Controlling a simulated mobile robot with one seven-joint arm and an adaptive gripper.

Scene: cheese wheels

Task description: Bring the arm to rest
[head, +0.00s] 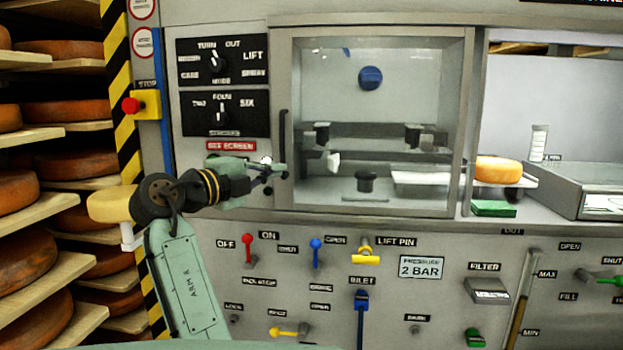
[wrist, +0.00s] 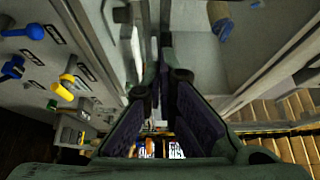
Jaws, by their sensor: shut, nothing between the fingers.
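My gripper (head: 270,174) is shut and empty. In the head view it is held in front of the machine's panel, close to the left edge of the glass-doored chamber, just below the RESET SCREEN label. In the head view I cannot tell whether it touches the door handle (head: 283,140). My green arm is bent, rising from the bottom left and then pointing right. In the wrist view the two dark finger pads of my gripper (wrist: 163,85) stand close together in the middle, with nothing seen between them.
Two dial plates (head: 221,62) sit above my gripper. Below are a red lever (head: 248,247), a blue lever (head: 316,252) and a yellow lift pin (head: 365,254). A red stop button (head: 131,105) and shelves of cheese wheels (head: 66,111) are left. An orange cheese (head: 498,170) sits right.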

